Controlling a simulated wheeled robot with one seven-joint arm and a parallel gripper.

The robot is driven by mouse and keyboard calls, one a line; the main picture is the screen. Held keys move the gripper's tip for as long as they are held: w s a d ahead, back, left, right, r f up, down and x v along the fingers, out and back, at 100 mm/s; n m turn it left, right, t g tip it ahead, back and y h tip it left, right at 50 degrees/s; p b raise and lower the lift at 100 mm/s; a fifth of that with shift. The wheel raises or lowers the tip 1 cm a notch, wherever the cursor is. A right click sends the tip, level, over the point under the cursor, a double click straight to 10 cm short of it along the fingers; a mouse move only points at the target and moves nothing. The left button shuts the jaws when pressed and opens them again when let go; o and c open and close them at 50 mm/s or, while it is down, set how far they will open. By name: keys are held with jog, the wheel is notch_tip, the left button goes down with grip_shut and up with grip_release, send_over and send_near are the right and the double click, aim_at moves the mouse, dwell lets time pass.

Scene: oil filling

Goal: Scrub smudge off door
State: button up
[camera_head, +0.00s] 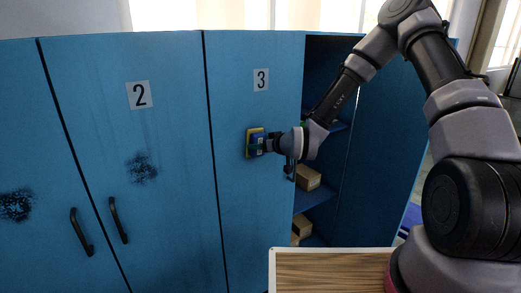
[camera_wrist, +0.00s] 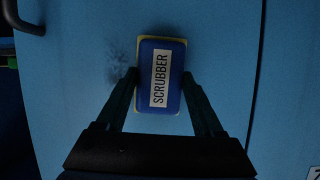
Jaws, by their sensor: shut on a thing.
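My gripper (camera_head: 267,145) is shut on a blue scrubber (camera_head: 257,141) with a yellow pad edge. The pad side faces door 3 (camera_head: 256,205) and appears to be against it. In the wrist view the scrubber (camera_wrist: 161,76), labelled SCRUBBER, sits between both fingers of my gripper (camera_wrist: 160,82). A faint dark smudge (camera_wrist: 120,70) shows on the door just left of the scrubber there; part of it may be hidden under the scrubber. In the head view no smudge shows clearly on door 3. Door 2 (camera_head: 170,215) has a dark smudge (camera_head: 141,168).
A further door at far left has a black smudge (camera_head: 16,206). Black handles (camera_head: 118,220) stick out from the doors. Right of door 3 is an open compartment with boxes (camera_head: 307,178) on shelves. A wood-topped table (camera_head: 330,272) stands in front, below my arm.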

jog(key=w+d, duration=0.6)
jog(key=d, duration=0.3)
jog(key=shift+w, duration=0.2)
dwell(0.7)
jog(key=s+a, duration=0.6)
jog(key=a, duration=0.3)
jog(key=shift+s+a, duration=0.15)
dwell(0.8)
jog(key=shift+r, duration=0.1)
jog(key=shift+s, duration=0.1)
jog(key=shift+s+d, duration=0.55)
jog(key=shift+s, duration=0.25)
jog(key=shift+s+d, duration=0.6)
jog(key=shift+s, duration=0.2)
jog(key=shift+s+d, duration=0.55)
jog(key=shift+s, duration=0.25)
